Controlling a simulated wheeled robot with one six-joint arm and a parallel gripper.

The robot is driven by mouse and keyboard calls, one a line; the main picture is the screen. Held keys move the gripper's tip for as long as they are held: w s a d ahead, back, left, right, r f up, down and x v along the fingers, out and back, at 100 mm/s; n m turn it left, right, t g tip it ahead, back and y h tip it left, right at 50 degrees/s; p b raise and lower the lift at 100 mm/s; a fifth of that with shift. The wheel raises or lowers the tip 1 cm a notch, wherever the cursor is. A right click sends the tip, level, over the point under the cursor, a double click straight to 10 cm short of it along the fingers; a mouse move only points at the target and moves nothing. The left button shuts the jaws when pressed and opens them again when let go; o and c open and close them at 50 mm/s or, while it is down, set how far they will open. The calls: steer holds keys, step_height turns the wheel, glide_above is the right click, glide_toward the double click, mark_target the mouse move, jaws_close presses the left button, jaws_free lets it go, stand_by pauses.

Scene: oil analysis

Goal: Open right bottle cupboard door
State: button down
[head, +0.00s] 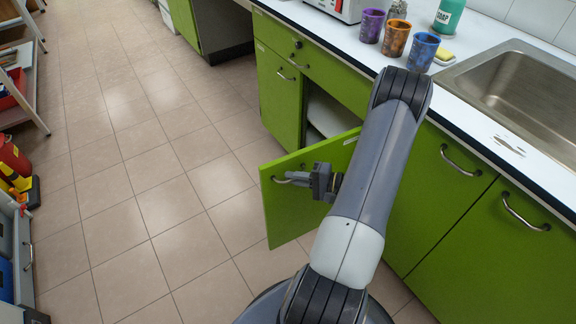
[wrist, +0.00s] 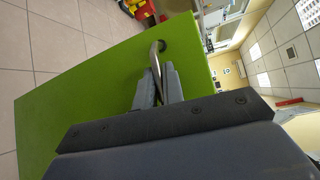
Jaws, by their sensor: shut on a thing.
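The green cupboard door (head: 284,208) stands swung out from the counter, with a dark opening and a pale interior showing behind it in the head view. Its curved metal handle (head: 284,180) is near the door's free upper corner. My gripper (head: 300,178) is at that handle and shut on it. In the wrist view the two grey fingers (wrist: 158,85) close around the metal handle (wrist: 155,58), against the green door (wrist: 75,100). My arm hides part of the door's hinge side and the cupboard opening.
The white counter (head: 480,120) runs along the right, with purple, orange and blue cups (head: 422,51) and a sink (head: 530,90). Closed green doors (head: 470,235) lie to the right. Tiled floor (head: 150,170) is clear left of the door. A shelf rack (head: 25,110) stands at far left.

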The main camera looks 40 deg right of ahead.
steer(key=shift+s, duration=0.5)
steer(key=c, duration=1.8)
jaws_free()
steer(key=p+v, duration=0.1)
steer(key=v, duration=1)
steer(key=shift+w+d, duration=0.15)
steer(key=shift+w, duration=0.05)
